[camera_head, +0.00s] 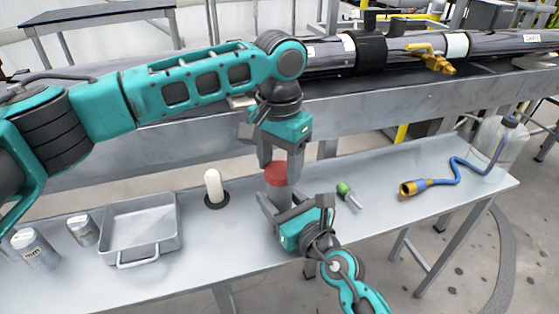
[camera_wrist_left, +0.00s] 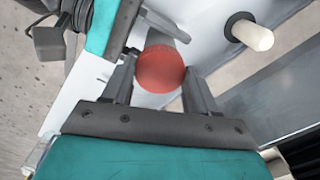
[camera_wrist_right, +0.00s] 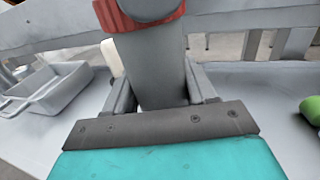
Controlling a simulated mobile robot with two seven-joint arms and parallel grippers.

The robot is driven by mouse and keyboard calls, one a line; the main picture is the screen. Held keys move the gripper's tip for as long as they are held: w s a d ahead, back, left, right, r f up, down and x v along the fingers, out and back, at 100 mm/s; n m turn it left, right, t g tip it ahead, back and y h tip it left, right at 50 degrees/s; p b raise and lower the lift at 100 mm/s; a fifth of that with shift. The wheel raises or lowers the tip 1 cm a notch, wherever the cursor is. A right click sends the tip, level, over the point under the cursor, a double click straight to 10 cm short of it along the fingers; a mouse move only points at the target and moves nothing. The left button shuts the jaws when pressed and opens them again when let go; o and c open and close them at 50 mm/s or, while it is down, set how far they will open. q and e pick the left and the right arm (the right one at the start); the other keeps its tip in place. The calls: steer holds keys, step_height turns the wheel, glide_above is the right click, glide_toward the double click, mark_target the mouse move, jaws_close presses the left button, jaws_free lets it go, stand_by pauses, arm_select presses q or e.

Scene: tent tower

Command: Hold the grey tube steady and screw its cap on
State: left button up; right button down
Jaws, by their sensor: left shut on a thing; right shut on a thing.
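The grey tube (camera_wrist_right: 157,65) stands upright with a ridged red cap (camera_wrist_right: 138,14) on its top end. The red cap also shows in the head view (camera_head: 276,175) and, from above, in the left wrist view (camera_wrist_left: 160,68). My left gripper (camera_head: 279,168) points down from above and is shut on the red cap, one finger on each side. My right gripper (camera_head: 284,203) comes from the front and is shut around the grey tube below the cap. The tube's lower end is hidden behind my right gripper. I cannot tell how far the cap is threaded.
A grey tray (camera_head: 140,226) and two metal cans (camera_head: 35,250) stand on the left of the table. A white cylinder on a black base (camera_head: 214,188) is nearby. A green-tipped tool (camera_head: 347,193) and a blue hose (camera_head: 450,177) lie to the right.

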arm_select(q)
steer(key=m, duration=0.5)
steer(key=shift+m, duration=0.4)
steer(key=m, duration=1)
steer(key=shift+m, duration=0.4)
steer(key=m, duration=0.3)
steer(key=shift+m, duration=0.3)
steer(key=o, duration=1)
steer(key=shift+r, duration=0.1)
step_height(320, 180, up, 4)
steer(key=shift+r, duration=0.15)
